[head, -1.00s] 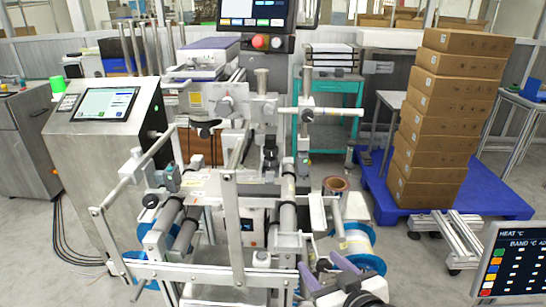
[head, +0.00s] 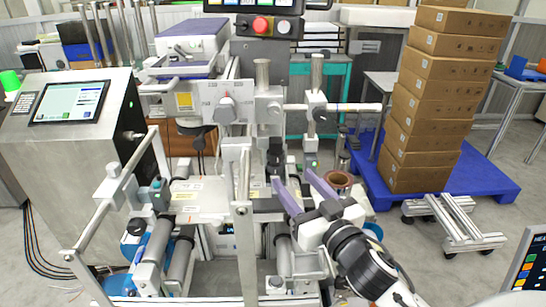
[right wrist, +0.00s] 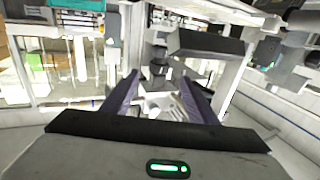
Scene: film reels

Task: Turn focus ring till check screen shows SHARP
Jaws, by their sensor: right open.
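A black, lens-like cylinder (head: 275,158), which looks like the part with the focus ring, hangs upright in the middle of the machine. It also shows between my fingers in the right wrist view (right wrist: 158,72). My right gripper (head: 294,178) is open, its two purple fingers pointing toward the cylinder from the front right. The fingers look empty and short of the cylinder; the exact gap is hard to tell. A small dark display (head: 227,229) sits low in the machine, partly covered by a post; its text is unreadable. My left gripper is out of view.
A white upright post (head: 244,240) stands in front, left of my right arm. A horizontal bar with a clamp (head: 316,108) lies above the gripper. A brown roll (head: 338,180) is close on its right. A touch panel (head: 70,103) stands at left, stacked boxes (head: 440,100) at right.

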